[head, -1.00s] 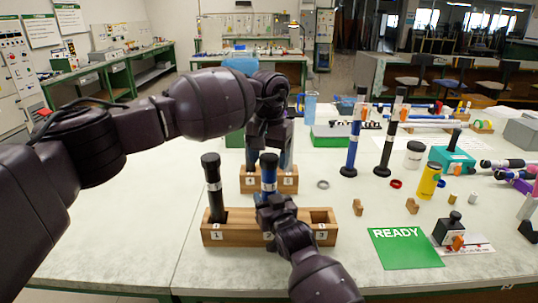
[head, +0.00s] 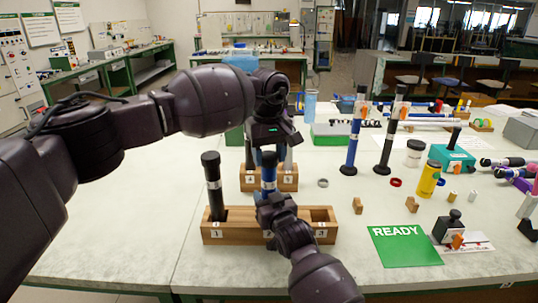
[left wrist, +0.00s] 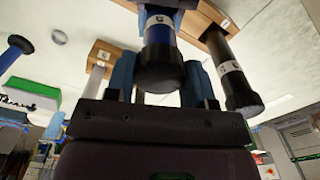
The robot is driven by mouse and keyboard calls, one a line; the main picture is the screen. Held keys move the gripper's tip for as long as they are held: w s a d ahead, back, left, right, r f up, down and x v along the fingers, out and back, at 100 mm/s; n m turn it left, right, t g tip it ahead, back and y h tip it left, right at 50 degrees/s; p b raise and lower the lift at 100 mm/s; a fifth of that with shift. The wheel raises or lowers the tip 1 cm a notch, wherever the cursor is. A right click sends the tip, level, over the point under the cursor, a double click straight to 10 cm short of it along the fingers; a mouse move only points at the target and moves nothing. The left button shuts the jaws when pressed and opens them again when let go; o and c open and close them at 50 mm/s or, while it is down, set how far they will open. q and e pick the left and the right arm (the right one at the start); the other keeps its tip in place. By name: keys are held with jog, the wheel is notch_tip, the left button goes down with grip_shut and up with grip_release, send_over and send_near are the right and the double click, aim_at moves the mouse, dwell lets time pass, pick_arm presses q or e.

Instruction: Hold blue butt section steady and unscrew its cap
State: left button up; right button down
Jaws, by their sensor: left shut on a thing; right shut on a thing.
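The blue butt section (head: 268,180) stands upright in the middle slot of the front wooden block (head: 290,233), with a white band and a black cap (head: 268,159) on top. My left gripper (head: 272,150) comes down from above and is shut on the cap. In the left wrist view its blue fingers (left wrist: 163,80) lie on both sides of the black cap (left wrist: 160,72). My right gripper (head: 269,199) is shut on the blue section lower down, just above the block. It hides the section's lower part. The cap looks seated on the section.
A black section (head: 213,185) stands in slot 1 beside it; slot 3 is empty. A second wooden block (head: 255,184) is close behind. A green READY card (head: 405,247) lies right. Upright blue (head: 352,145) and black (head: 388,145) rods stand farther back. The front-left table is clear.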

pick_arm(q)
jog(key=n, duration=3.1)
jog(key=shift+n, duration=0.4)
jog(key=n, duration=0.9)
jog(key=shift+r+n, duration=0.1)
jog(key=shift+n, duration=0.3)
jog(key=n, duration=0.4)
